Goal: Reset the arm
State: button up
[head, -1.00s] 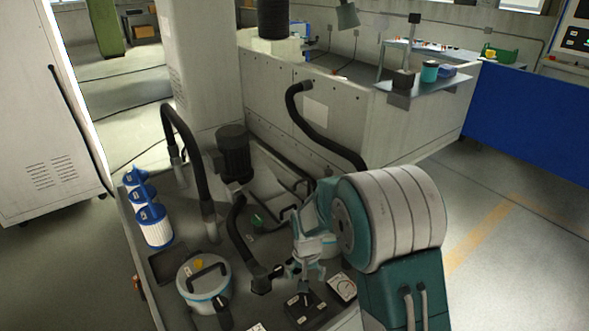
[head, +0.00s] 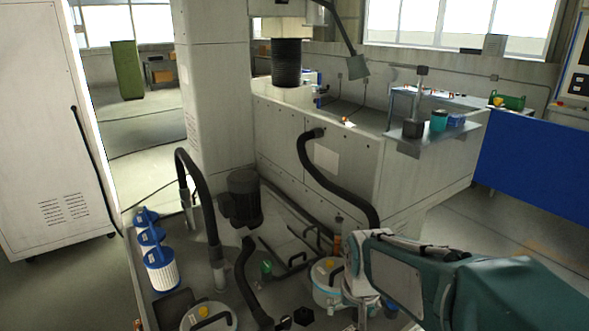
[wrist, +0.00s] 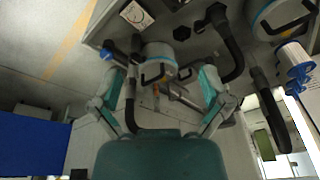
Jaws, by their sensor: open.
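My arm (head: 440,275) reaches in from the lower right of the head view, its white and teal links lying low. My gripper (wrist: 164,75) shows in the wrist view with its two teal-and-grey fingers spread wide apart. Nothing is held between them. Behind the fingers a white lidded canister (wrist: 160,65) with a dark handle is seen, apart from the fingers as far as I can tell. In the head view the gripper end is small and partly hidden beside the arm, over the machine's tank deck.
Two lidded canisters, one at the front (head: 208,318) and one near my arm (head: 326,280), stand on the deck. Blue-and-white filter cartridges (head: 160,268), a dark motor (head: 241,200) and black hoses (head: 312,165) rise around them. A shelf (head: 410,132) holds a teal cup (head: 438,121). Floor at right is open.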

jog(key=s+d+r+t, duration=0.1)
jog(key=s+d+r, duration=0.1)
jog(key=s, duration=0.5)
jog(key=s+d+r+t, duration=0.2)
jog(key=s+r, duration=0.3)
jog(key=s, duration=0.3)
jog(key=shift+s+d+r+n, duration=0.15)
jog(key=shift+s+r+n, duration=0.1)
jog(key=shift+n, duration=0.05)
dwell(1.5)
jog(key=c, duration=0.5)
jog(key=shift+c, duration=0.2)
